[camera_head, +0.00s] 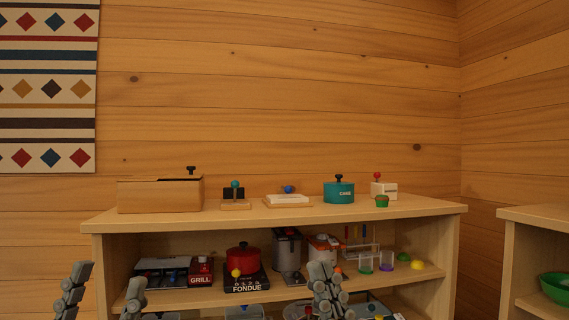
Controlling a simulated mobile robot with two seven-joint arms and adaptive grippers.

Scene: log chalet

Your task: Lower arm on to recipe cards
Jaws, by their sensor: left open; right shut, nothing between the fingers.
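A flat white stack with a blue knob (288,199) lies on the top of the wooden shelf unit; it may be the recipe cards, but I cannot read any label. A small black board with a teal knob (235,192) stands on a wooden base to its left. My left gripper (108,277) is open and empty at the bottom left, in front of the shelf unit's left end. My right gripper (324,270) is shut and empty at the bottom centre, in front of the middle shelf. Both are lower in the picture than the stack and apart from it.
The shelf top (420,206) also bears a wooden box (160,196), a teal CAKE tin (339,193) and a white box with a red knob (384,189). A red fondue pot (243,260) and other items crowd the shelf below. Another unit with a green bowl (557,287) stands right.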

